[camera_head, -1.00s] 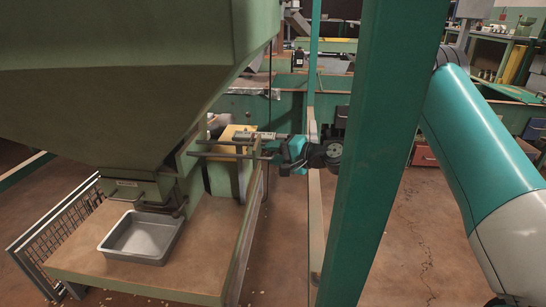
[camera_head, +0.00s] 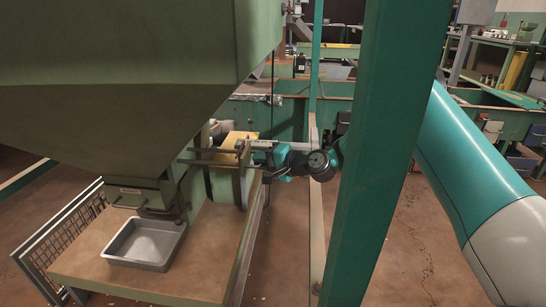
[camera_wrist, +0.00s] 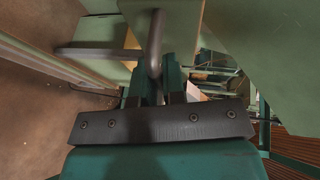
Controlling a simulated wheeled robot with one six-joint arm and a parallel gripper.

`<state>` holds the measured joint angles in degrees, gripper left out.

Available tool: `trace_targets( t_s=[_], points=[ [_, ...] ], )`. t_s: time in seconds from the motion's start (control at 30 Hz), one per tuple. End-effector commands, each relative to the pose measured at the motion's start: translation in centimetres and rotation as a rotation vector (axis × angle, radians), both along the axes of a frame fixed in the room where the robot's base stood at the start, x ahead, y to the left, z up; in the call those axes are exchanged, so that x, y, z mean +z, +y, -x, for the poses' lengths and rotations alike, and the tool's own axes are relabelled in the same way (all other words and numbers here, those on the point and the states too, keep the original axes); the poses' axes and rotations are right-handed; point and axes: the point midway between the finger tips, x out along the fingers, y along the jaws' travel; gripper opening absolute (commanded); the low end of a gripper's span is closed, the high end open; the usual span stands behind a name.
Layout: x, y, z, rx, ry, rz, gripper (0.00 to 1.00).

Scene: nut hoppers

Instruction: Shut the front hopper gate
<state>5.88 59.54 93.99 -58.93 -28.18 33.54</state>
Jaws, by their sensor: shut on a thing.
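The large green hopper (camera_head: 120,110) fills the upper left of the head view. At its bottom outlet is a gate (camera_head: 135,190) with a small dark handle; I cannot tell how far it is open. A grey bar linkage (camera_head: 215,151) runs from the outlet's side toward my gripper (camera_head: 250,147), which is at the bar's right end, beside the green bracket. In the wrist view my gripper (camera_wrist: 155,82) is shut on a bent grey bar handle (camera_wrist: 156,42). The fingertips are partly hidden in the head view.
An empty grey metal tray (camera_head: 146,256) sits on the wooden platform (camera_head: 90,272) under the outlet. A mesh guard (camera_head: 65,235) stands at left. Benches are behind; open floor lies right.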

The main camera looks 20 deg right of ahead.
Motion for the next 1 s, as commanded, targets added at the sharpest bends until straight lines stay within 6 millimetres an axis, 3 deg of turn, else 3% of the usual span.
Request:
trace_targets(
  t_s=[0.1,0.4,0.43,0.5,0.53,1.0],
  points=[
    [0.2,1.4,-0.5,0.001,-0.001,0.000,0.00],
    [0.1,1.8,-0.7,0.004,-0.003,-0.001,0.00],
    [0.1,1.8,-0.6,0.004,-0.003,-0.001,0.17],
    [0.1,1.8,-0.6,0.004,-0.003,-0.001,0.34],
    [0.1,1.7,-0.6,0.003,-0.003,-0.001,0.35],
    [0.3,0.6,0.1,-0.002,0.001,0.000,0.35]
  ],
)
